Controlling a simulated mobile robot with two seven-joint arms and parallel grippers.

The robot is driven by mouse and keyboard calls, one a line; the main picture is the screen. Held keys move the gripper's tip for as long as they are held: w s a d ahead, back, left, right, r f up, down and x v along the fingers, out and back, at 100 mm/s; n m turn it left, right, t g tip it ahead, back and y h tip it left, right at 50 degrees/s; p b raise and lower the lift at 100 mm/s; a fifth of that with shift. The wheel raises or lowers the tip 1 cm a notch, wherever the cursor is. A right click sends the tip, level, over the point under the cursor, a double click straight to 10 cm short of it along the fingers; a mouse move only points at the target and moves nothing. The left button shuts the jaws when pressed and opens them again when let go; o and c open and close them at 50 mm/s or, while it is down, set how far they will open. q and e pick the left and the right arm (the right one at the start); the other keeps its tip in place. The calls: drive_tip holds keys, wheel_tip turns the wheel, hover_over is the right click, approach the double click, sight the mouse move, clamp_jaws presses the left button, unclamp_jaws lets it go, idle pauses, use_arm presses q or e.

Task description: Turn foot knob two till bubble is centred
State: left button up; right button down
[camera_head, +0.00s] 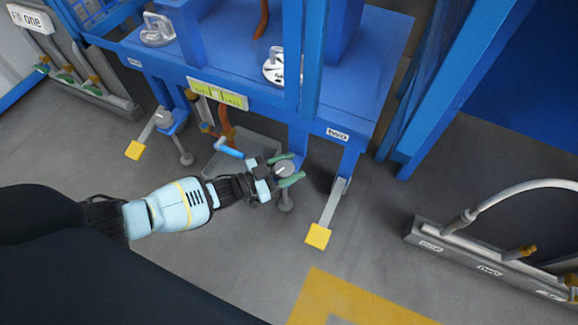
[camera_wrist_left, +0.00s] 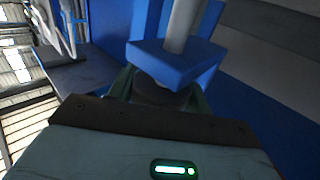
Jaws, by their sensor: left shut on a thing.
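Foot knob two (camera_head: 284,167) is a grey round knob on the foot below the blue machine, near the label "two" (camera_head: 337,134). My left gripper (camera_head: 289,172) has its green fingers on either side of this knob and is shut on it. In the left wrist view the dark knob (camera_wrist_left: 160,94) sits between the fingers, under a blue block with a grey rod. The yellow-green bubble level (camera_head: 217,93) is on the machine's front edge; its bubble is too small to place. My right gripper is not in view.
Yellow-ended pedals stand at the right (camera_head: 318,236) and left (camera_head: 135,150) of the machine's legs. A grey tray (camera_head: 218,160) lies on the floor behind my left wrist. A grey rail with a hose (camera_head: 490,263) is at the right. Floor in front is clear.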

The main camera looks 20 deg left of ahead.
use_arm(q)
drive_tip(key=o, duration=1)
drive_tip(key=shift+c, duration=0.2)
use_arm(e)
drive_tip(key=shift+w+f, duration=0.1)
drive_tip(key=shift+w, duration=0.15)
use_arm(q)
drive_tip(key=p+v, duration=0.3)
drive_tip(key=v, duration=0.5)
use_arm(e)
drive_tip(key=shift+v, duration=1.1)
use_arm(q)
drive_tip(key=shift+w, duration=0.1)
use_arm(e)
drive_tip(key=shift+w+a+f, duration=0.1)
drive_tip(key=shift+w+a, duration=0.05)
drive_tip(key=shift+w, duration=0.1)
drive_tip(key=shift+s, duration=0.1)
